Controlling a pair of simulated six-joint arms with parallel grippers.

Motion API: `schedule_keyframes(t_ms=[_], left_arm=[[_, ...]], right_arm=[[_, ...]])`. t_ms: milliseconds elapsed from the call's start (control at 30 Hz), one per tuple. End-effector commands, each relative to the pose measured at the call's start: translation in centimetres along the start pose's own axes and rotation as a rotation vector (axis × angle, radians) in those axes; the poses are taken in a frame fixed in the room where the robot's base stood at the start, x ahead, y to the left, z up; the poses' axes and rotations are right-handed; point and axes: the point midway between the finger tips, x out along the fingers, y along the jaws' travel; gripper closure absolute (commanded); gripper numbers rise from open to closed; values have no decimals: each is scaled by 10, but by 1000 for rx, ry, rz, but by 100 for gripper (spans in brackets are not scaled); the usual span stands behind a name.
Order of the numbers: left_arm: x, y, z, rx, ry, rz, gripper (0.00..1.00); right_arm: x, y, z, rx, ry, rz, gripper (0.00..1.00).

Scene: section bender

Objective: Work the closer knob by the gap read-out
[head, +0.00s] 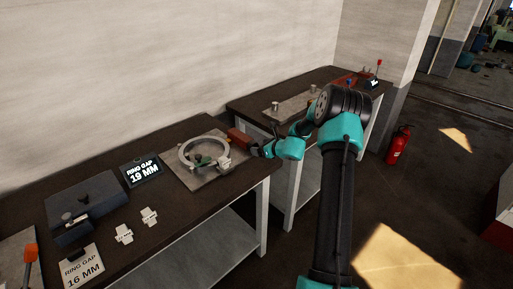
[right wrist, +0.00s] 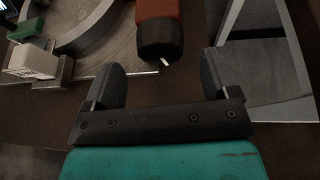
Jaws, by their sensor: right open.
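The closer knob (head: 240,138) is red with a black end and sits at the right side of the ring plate. It shows large at the top of the right wrist view (right wrist: 160,38). My right gripper (head: 262,151) is close beside it. In the right wrist view the gripper (right wrist: 158,76) is open, with the knob's dark end ahead, in line with the space between the fingers. A metal ring (head: 203,154) lies on the plate. The dark read-out (head: 141,171) shows RING GAP 19 MM. A card (head: 82,268) reads RING GAP 16 MM. My left gripper is not in view.
Two small white pieces (head: 124,234) (head: 149,216) and a dark box (head: 85,202) lie on the near bench. A second bench (head: 255,106) with more fixtures stands behind, to the right. A red fire extinguisher (head: 398,145) stands on the floor. Bare bench top lies in front of the plate.

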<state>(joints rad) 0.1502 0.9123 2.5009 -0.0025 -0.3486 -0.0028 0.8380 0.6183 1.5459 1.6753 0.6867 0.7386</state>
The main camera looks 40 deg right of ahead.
Motion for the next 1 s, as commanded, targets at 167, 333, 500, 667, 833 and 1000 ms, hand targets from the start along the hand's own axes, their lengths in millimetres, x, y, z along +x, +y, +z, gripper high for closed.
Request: schedule_keyframes(t_ms=[167,333,500,667,833,1000], left_arm=[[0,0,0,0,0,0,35],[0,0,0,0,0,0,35],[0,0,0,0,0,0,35],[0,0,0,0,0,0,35],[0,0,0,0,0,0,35],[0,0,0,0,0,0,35]], right_arm=[[23,0,0,0,-1,1,19],[31,0,0,0,-1,0,19],[32,0,0,0,0,0,19],[31,0,0,0,0,0,27],[31,0,0,0,0,0,43],[31,0,0,0,0,0,59]])
